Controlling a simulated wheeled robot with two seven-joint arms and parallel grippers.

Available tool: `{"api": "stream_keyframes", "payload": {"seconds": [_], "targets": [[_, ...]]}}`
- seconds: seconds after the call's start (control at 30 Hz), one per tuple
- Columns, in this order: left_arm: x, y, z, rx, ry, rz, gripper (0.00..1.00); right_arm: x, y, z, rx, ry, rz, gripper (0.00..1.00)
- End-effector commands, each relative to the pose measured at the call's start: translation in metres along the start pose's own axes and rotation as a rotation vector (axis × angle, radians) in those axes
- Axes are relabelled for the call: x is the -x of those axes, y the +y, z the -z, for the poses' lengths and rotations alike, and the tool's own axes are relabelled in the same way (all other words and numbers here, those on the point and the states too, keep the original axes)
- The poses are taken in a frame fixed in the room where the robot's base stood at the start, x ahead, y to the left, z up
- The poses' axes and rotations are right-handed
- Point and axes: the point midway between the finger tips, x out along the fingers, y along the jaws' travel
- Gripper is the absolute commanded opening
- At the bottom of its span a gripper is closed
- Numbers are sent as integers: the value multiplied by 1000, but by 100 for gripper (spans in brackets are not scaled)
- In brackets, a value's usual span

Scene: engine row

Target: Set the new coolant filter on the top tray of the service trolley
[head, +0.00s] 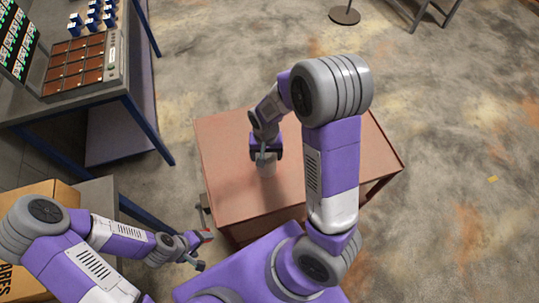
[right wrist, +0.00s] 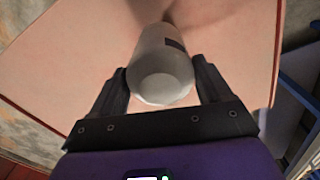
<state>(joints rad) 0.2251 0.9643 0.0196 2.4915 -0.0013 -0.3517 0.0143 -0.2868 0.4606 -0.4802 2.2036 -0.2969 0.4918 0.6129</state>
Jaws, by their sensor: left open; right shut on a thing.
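The coolant filter is a pale grey-white cylinder with a dark patch on its side, seen in the right wrist view (right wrist: 160,65) and partly in the head view (head: 267,170). My right gripper (head: 266,157) is shut on it, with one dark finger on each side in the right wrist view (right wrist: 162,85). The filter is over the reddish-brown top tray of the service trolley (head: 232,195), left of its middle. I cannot tell whether its far end touches the tray. My left gripper (head: 204,251) is open and empty, beside the trolley's left edge.
A bench (head: 60,110) with a panel of brown squares and several blue-and-white items stands at upper left. A cardboard box (head: 62,192) is at lower left, by my left arm. The tray around the filter looks clear. A round stand base (head: 345,15) is on the floor behind.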

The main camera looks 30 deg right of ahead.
Motion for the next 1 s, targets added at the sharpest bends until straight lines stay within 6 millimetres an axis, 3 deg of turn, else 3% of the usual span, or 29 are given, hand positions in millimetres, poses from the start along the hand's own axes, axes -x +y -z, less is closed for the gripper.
{"api": "stream_keyframes", "payload": {"seconds": [0.37, 0.8, 0.83, 0.97, 1.0], "targets": [[-4, -1, 1, 0, 1, 0, 76, -44, 0, 0, 0, 0, -1, 36], [-7, -3, 1, 0, 1, 0, 76, -51, 0, 1, 1, 2, 1, 36], [-8, -3, 1, 0, 1, 0, 76, -51, 0, 0, 1, 1, 0, 79], [-6, -2, 1, 0, 1, 0, 76, -50, 0, 0, 1, 1, 0, 99], [-6, -2, 1, 0, 1, 0, 76, -50, 0, 0, 1, 1, 0, 100]]}}
